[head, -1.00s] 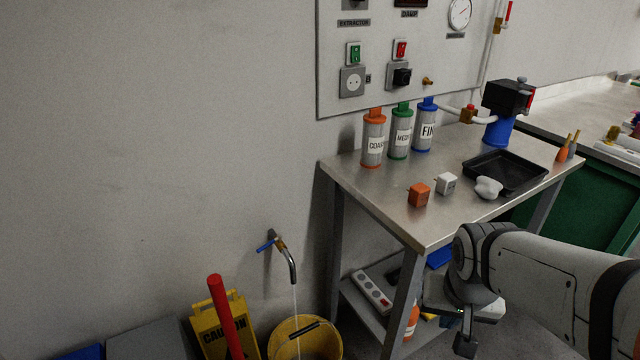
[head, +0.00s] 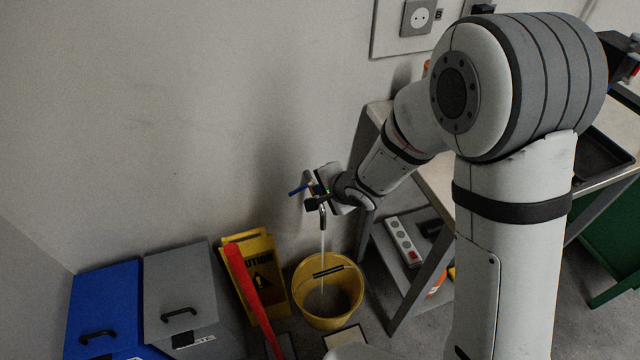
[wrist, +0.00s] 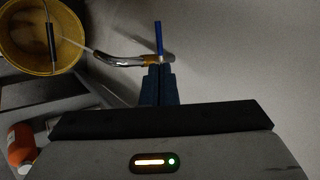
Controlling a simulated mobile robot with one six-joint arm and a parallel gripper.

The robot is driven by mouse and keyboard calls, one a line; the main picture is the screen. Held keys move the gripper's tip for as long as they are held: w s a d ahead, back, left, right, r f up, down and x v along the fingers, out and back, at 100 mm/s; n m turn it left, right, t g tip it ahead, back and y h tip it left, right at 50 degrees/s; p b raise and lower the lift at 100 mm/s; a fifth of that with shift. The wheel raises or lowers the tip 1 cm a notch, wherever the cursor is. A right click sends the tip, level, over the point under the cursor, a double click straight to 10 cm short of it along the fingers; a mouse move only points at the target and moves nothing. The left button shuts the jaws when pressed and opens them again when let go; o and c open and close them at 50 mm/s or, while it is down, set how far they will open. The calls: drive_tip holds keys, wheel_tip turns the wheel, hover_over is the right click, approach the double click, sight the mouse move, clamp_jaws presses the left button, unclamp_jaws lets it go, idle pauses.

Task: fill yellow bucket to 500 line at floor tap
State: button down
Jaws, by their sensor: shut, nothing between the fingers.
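The yellow bucket (head: 328,308) stands on the floor under the tap, with its dark-gripped handle across the top. It also shows in the wrist view (wrist: 12,62) at the upper left. A stream of water runs from the tap spout (head: 323,217) into it. The water level against the 500 line cannot be read. The tap's blue lever (head: 299,190) points left in the head view; in the wrist view the lever (wrist: 158,37) sits just beyond my fingertips. My gripper (head: 318,200) is shut and empty at the tap; whether it touches the lever is unclear.
A yellow caution sign (head: 262,262) and a red pole (head: 252,295) stand left of the bucket. Blue (head: 105,305) and grey (head: 180,290) lidded bins are further left. The steel table's lower shelf, with a power strip (head: 403,241), is close on the right.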

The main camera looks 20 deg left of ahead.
sight(298, 190)
drive_tip(key=b+x, duration=0.3)
drive_tip(key=x, duration=0.9)
drive_tip(key=shift+w+a+f, duration=0.1)
drive_tip(key=shift+w+f, duration=0.1)
drive_tip(key=shift+f, duration=0.1)
drive_tip(key=shift+b, duration=0.3)
